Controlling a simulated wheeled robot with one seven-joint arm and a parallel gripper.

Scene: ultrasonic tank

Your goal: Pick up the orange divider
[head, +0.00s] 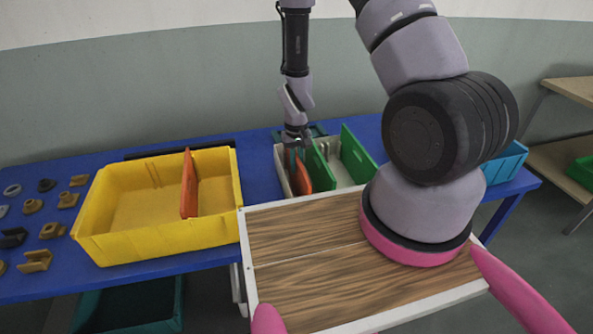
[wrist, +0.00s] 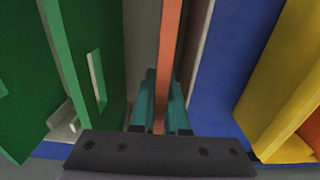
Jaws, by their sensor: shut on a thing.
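An orange divider (head: 302,179) stands on edge at the left side of a pale bin (head: 342,178) on the blue table. My gripper (head: 294,155) reaches down from above into this bin. In the wrist view the teal fingers of my gripper (wrist: 161,112) are on both sides of the orange divider (wrist: 170,50), shut on it. The divider runs upright between them. Its lower part is hidden by the bin wall in the head view. A second orange divider (head: 189,184) stands in the yellow bin (head: 150,239), apart from my gripper.
Green dividers (head: 357,156) stand in the pale bin, right of my gripper; green panels (wrist: 75,60) also show close by in the wrist view. A blue bin (head: 506,164) is at the right. Several small brown and dark parts (head: 68,200) lie at the left. Blue table (head: 258,178) shows between the bins.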

